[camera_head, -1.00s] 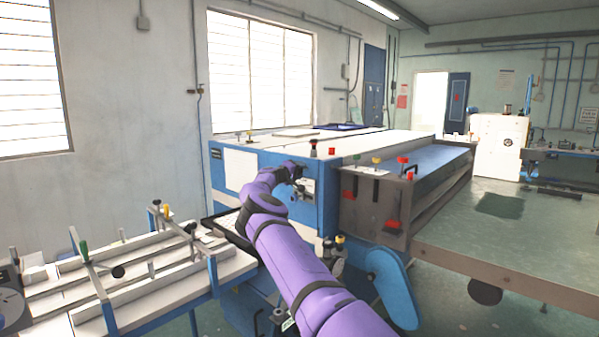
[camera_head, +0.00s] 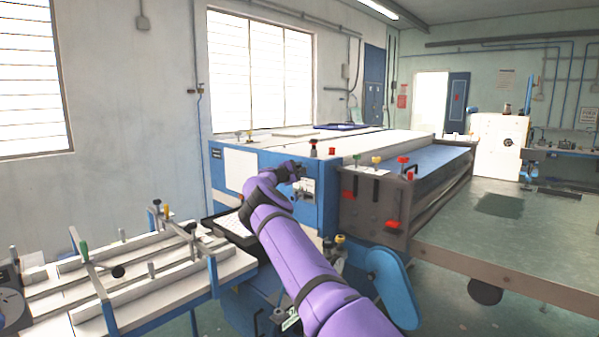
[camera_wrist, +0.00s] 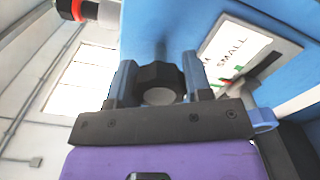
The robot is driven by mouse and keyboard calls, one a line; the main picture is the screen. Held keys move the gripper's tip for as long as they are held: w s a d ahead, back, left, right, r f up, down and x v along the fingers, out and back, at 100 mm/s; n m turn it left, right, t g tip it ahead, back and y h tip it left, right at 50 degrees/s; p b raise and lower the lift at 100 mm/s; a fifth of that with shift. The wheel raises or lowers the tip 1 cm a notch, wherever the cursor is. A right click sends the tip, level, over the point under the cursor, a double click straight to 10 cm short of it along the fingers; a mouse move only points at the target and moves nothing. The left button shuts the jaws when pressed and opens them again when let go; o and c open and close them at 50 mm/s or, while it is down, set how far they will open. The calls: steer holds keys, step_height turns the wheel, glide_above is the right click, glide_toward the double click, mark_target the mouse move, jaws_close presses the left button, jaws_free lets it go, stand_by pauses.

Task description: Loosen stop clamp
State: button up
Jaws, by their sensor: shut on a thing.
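A black, faceted clamp knob (camera_wrist: 158,82) with a pale round end sits between the two fingers of my gripper (camera_wrist: 157,78) in the wrist view, on the blue side of the machine. The fingers are shut on it, one on each side. In the head view my gripper (camera_head: 297,172) is at the front end of the blue and white machine (camera_head: 232,150), and the knob is too small and covered to make out there. A scale plate (camera_wrist: 238,50) with the word SMALL and a red pointer (camera_wrist: 230,82) is just right of the knob.
A red-and-black knob (camera_wrist: 80,10) sticks out at upper left in the wrist view. Red-capped parts (camera_head: 403,161) stand on the machine's right section. A rail fixture table (camera_head: 150,285) is at lower left. The green table (camera_head: 500,240) on the right has free room.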

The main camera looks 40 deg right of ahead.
steer(key=shift+w+n, duration=0.1)
steer(key=shift+n, duration=0.3)
steer(key=o, duration=0.9)
steer(key=shift+a, duration=0.1)
steer(key=a, duration=0.7)
steer(key=s+a, duration=0.1)
steer(key=a, duration=0.2)
steer(key=shift+a, duration=0.35)
